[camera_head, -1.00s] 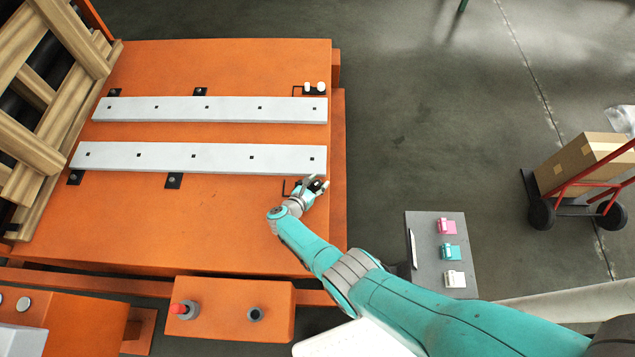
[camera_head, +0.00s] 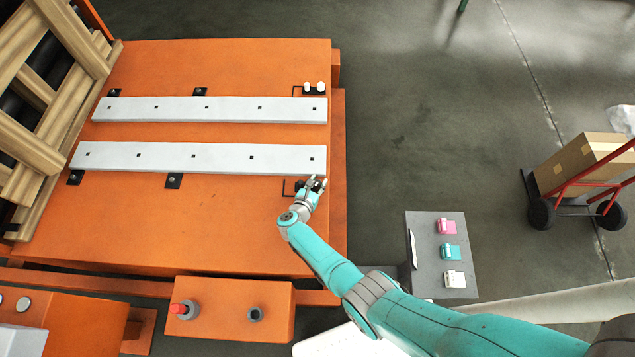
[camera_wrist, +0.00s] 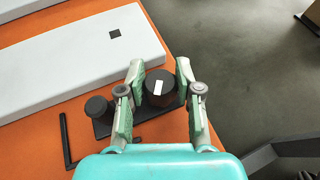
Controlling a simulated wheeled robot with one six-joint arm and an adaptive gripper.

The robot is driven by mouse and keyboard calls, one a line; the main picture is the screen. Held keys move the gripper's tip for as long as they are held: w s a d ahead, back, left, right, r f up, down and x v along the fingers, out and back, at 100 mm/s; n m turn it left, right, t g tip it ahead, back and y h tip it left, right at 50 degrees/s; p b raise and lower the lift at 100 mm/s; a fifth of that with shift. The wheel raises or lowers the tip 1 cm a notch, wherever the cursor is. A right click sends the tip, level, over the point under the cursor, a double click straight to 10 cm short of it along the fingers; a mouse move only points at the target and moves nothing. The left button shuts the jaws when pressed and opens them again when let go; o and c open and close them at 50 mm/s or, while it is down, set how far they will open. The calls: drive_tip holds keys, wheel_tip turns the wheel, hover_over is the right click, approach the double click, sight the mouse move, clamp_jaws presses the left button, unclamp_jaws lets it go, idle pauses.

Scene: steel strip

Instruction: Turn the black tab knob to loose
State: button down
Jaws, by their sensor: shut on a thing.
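A round black knob (camera_wrist: 158,92) with a white mark on its top stands on a black base plate in the wrist view. The fingers of my gripper (camera_wrist: 160,80) are on either side of it and closed on it. A smaller round black knob (camera_wrist: 97,108) stands to the left on the same plate, outside the fingers. In the head view my gripper (camera_head: 315,184) is at the right edge of the orange table, just below the lower steel strip, and mostly hides the knobs. I cannot tell which setting the white mark points to.
The lower pale strip (camera_head: 200,157) lies just beyond my gripper, with the upper strip (camera_head: 210,109) behind it. A thin black bent rod (camera_wrist: 66,140) is left of the plate. The orange table (camera_head: 230,225) is clear in front. A grey card stand (camera_head: 425,282) stands right.

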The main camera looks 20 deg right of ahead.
drive_tip(key=n+t+y, duration=0.2)
drive_tip(key=n+y, duration=0.1)
drive_tip(key=shift+s+d, duration=0.1)
drive_tip(key=shift+d, duration=0.05)
drive_tip(key=shift+n+t+y, duration=0.7)
drive_tip(key=shift+n+y, duration=0.8)
drive_tip(key=shift+y, duration=0.1)
drive_tip(key=shift+n+y, duration=0.7)
drive_tip(key=shift+y, duration=0.1)
drive_tip(key=c, duration=1.1)
unclamp_jaws()
drive_tip(key=shift+o, duration=0.2)
drive_tip(key=shift+v, duration=5.95)
drive_tip(key=shift+f, duration=0.15)
